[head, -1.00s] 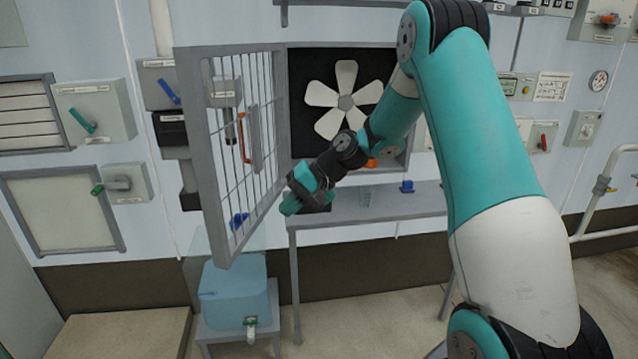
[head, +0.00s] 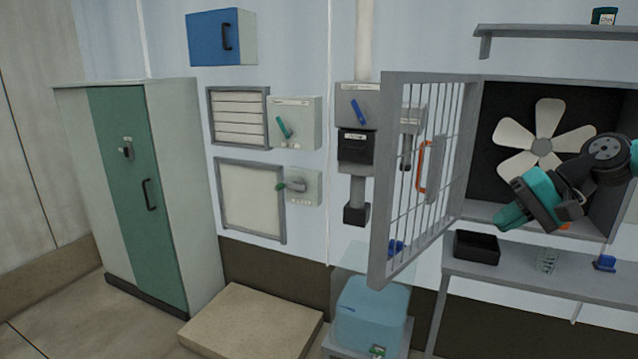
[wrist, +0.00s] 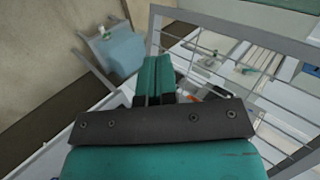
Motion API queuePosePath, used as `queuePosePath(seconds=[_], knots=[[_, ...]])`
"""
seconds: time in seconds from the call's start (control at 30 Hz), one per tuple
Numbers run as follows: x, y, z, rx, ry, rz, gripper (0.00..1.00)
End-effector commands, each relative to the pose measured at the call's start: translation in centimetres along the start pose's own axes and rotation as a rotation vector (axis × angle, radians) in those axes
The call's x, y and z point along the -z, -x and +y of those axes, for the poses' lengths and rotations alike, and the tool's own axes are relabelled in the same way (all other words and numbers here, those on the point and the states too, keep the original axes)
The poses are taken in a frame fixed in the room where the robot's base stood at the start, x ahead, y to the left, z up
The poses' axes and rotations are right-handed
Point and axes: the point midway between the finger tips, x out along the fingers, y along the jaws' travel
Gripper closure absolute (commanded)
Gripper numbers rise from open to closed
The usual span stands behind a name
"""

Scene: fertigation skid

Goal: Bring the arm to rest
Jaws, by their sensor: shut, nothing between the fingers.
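My gripper (head: 512,212) is at the right of the head view, in front of the fan housing and to the right of the open barred door. In the wrist view the two teal fingers (wrist: 155,78) lie side by side, shut, with nothing between them. The upper part of my arm is outside the head view.
The barred door (head: 378,180) stands swung open, left of my gripper; its bars also show in the wrist view (wrist: 225,28). Behind is a white fan (head: 542,146). Below are a shelf table (head: 540,284) with a black tray (head: 477,247) and a blue tank (head: 368,312).

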Motion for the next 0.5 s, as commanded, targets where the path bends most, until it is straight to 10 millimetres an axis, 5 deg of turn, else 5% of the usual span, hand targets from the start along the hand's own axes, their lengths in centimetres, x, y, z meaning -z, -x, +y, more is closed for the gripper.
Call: queuePosePath(seconds=[0.23,0.37,0.5], knots=[[-11.4,-5.8,-8.5,-0.138,0.336,-0.153,1.00],[-19.2,-7.5,-10.2,-0.211,0.546,-0.238,1.00],[-26.5,-7.9,-9.7,-0.271,0.753,-0.315,1.00]])
